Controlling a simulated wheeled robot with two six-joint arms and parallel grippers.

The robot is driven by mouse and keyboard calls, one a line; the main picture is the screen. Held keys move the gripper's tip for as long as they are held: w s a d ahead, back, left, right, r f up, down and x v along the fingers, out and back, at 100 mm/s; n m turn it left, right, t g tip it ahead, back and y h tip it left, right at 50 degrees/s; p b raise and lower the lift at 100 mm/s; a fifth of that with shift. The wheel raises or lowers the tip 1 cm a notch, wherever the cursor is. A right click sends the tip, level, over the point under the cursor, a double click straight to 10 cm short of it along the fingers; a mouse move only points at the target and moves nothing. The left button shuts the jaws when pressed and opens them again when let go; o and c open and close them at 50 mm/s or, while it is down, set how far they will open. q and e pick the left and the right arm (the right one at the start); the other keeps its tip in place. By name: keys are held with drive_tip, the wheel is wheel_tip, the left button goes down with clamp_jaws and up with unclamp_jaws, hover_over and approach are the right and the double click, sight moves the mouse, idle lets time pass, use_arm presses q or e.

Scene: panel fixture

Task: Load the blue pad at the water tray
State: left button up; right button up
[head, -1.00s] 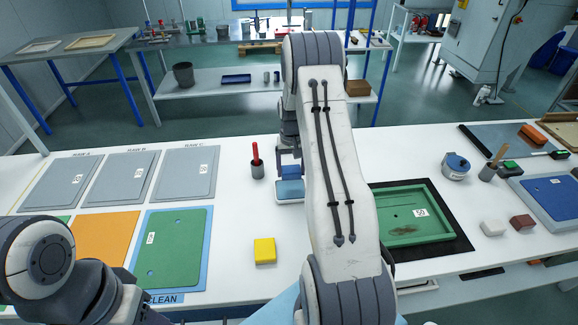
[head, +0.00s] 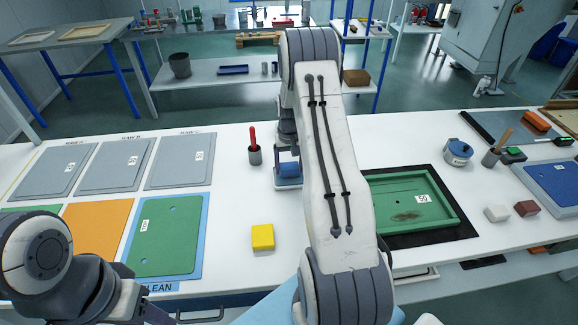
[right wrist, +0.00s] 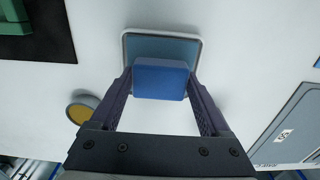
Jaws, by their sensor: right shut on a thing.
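The blue pad (head: 289,169) is between the fingers of my right gripper (head: 288,161), partly hidden by my right arm in the head view. In the right wrist view the pad (right wrist: 161,80) is clamped between both fingertips. The water tray (head: 288,184) is a shallow pale-rimmed tray with a blue inside, directly below the pad. In the right wrist view the tray (right wrist: 160,47) shows behind the pad, which covers its near part. I cannot tell whether they touch. My left arm shows at the lower left, its gripper out of view.
A cup with a red-handled tool (head: 255,156) stands just left of the tray. A yellow block (head: 262,237) lies in front. The green panel fixture (head: 408,203) is to the right, partly behind my arm. Grey, orange and green panels (head: 166,240) cover the left.

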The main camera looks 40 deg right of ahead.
sight(289, 167)
drive_tip(key=shift+f+b, duration=0.3)
drive_tip(key=shift+f, duration=0.25)
idle(1.5)
drive_tip(key=shift+r+p, duration=2.7)
drive_tip(key=shift+r, duration=0.9)
drive_tip(key=shift+a+f, duration=0.1)
